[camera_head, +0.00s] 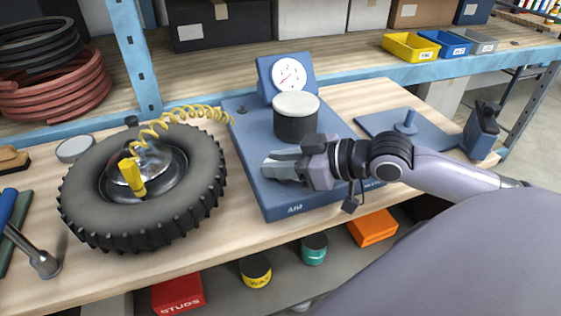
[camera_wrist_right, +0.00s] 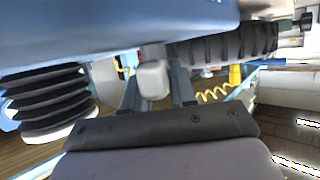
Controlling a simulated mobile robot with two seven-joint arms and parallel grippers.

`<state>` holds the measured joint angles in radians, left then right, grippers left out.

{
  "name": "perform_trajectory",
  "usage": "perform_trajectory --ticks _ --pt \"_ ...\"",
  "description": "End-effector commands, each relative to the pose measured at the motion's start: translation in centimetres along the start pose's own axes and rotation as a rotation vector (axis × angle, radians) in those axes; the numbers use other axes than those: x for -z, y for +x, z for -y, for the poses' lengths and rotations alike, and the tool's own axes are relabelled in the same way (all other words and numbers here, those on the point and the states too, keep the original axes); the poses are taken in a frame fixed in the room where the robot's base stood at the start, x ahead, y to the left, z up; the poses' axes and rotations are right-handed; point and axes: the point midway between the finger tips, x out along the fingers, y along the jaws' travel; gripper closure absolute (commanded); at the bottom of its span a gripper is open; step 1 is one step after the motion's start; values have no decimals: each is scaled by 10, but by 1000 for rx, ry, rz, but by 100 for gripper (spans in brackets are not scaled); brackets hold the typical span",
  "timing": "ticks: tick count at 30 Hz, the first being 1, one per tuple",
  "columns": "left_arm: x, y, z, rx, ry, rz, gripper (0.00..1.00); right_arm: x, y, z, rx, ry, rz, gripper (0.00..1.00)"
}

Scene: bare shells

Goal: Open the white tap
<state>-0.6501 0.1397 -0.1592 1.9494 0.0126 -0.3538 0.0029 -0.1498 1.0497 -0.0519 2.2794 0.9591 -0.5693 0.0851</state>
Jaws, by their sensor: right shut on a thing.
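The white tap (camera_wrist_right: 153,80) shows in the right wrist view as a small white block between the two fingers of my right gripper. In the head view the gripper hides it. My right gripper (camera_head: 274,168) comes in from the right, low over the blue air unit (camera_head: 290,206) marked AIR, and is shut on the tap. The unit has a round gauge (camera_head: 289,74) at the back and a black bellows pump with a white top (camera_head: 297,104) just behind my gripper. A yellow coiled hose (camera_head: 185,112) runs from the unit to the tyre. My left gripper is not in view.
A large black tyre (camera_head: 90,205) lies left of the unit. A blue-handled hammer (camera_head: 38,258) lies at the far left. A blue stand with a post (camera_head: 408,122) is to the right. Tins and boxes sit on the shelf below.

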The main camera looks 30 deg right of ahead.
Motion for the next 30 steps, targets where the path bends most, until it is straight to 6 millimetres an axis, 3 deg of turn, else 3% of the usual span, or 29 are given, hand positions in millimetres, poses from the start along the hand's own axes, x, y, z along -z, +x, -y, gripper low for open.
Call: perform_trajectory --ticks 28,29,30 --pt "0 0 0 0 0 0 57 1 0 0 92 -41 -4 100" --pt "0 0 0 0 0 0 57 1 0 0 92 -41 -4 68" --pt "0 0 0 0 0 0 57 1 0 0 92 -41 -4 54"
